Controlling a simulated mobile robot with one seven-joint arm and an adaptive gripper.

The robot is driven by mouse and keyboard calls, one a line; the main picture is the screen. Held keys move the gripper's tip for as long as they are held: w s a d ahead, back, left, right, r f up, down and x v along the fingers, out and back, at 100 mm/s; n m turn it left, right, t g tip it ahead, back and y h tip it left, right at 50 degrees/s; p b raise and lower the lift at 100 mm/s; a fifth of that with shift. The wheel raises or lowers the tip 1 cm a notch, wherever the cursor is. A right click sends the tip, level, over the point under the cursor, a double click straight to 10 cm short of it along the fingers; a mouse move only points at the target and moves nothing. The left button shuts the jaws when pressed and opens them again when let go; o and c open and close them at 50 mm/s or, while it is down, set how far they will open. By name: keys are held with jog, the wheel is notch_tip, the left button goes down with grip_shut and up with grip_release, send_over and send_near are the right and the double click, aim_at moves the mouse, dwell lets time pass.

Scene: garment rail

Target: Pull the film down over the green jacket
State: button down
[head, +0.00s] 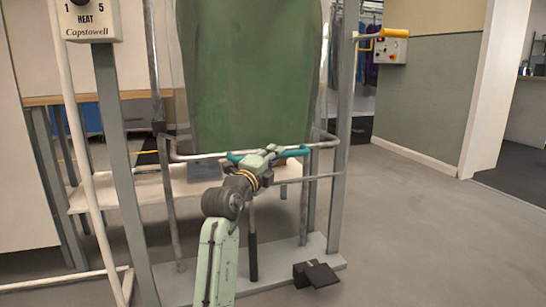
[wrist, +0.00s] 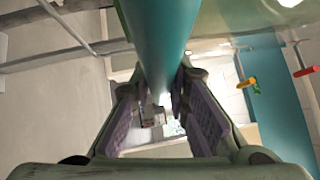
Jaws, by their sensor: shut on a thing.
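The green jacket (head: 255,75) hangs inside the metal frame, its top cut off by the picture edge. My gripper (head: 268,156) is at the frame's lower crossbar, just below the jacket's hem. It is shut on a teal grip (head: 292,153) that sticks out on both sides of the fingers. In the wrist view the teal grip (wrist: 160,30) runs between the two finger pads of my gripper (wrist: 162,90). The clear film is hard to make out; I cannot tell how far it covers the jacket.
Grey upright posts (head: 342,130) flank the jacket. A heat control box (head: 93,20) is at the upper left. A yellow handle (head: 390,33) and a switch box (head: 391,49) are at the right. A black pedal (head: 316,275) sits at the frame's foot. Floor at the right is clear.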

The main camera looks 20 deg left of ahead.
jog(key=c, duration=1.5)
grip_release()
jog(key=shift+c, duration=0.2)
notch_tip(320, 180, up, 10)
jog(key=shift+r, duration=0.15)
